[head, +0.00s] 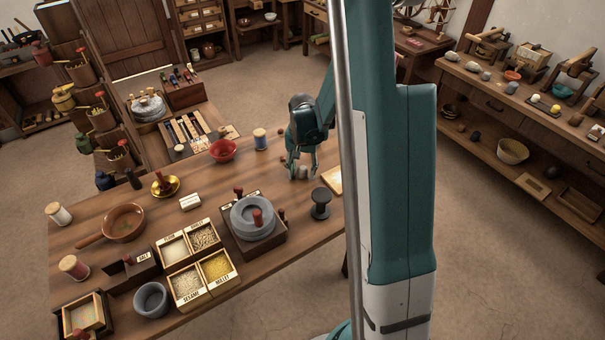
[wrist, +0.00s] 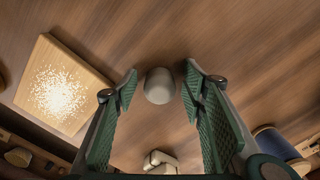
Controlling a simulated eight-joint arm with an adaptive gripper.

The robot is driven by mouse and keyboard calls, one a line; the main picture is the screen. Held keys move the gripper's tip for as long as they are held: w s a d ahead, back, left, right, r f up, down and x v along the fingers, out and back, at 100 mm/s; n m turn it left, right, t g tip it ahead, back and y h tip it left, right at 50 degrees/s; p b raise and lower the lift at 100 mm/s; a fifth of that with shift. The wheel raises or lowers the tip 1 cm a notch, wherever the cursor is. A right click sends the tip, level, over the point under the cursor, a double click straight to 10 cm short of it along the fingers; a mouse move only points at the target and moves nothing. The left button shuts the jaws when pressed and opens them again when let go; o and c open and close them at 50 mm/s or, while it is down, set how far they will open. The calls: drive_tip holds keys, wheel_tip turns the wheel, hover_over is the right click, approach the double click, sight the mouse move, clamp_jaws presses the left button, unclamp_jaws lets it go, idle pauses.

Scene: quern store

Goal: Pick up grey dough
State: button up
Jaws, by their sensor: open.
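The grey dough (wrist: 159,86) is a small rounded pale grey lump on the wooden table, seen in the wrist view between my two fingertips. My gripper (wrist: 161,78) is open, with a green ridged finger to either side of the lump and a gap showing on both sides. In the head view my gripper (head: 302,169) points down at the back right of the table. The dough (head: 302,173) shows there only as a small pale patch, partly hidden by the fingers.
A board with white grains (wrist: 58,85) lies left of the fingers in the wrist view. A blue spool (wrist: 274,143) stands to the right. A small white object (wrist: 160,162) is near the bottom. In the head view a dark spool (head: 320,203) and a stone quern (head: 254,217) stand nearby.

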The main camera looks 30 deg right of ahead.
sight(302, 168)
idle(0.4)
drive_tip(key=c, duration=1)
drive_tip(key=shift+r, duration=0.2)
drive_tip(key=shift+r+p, duration=1.15)
drive_tip(key=shift+r, duration=3.7)
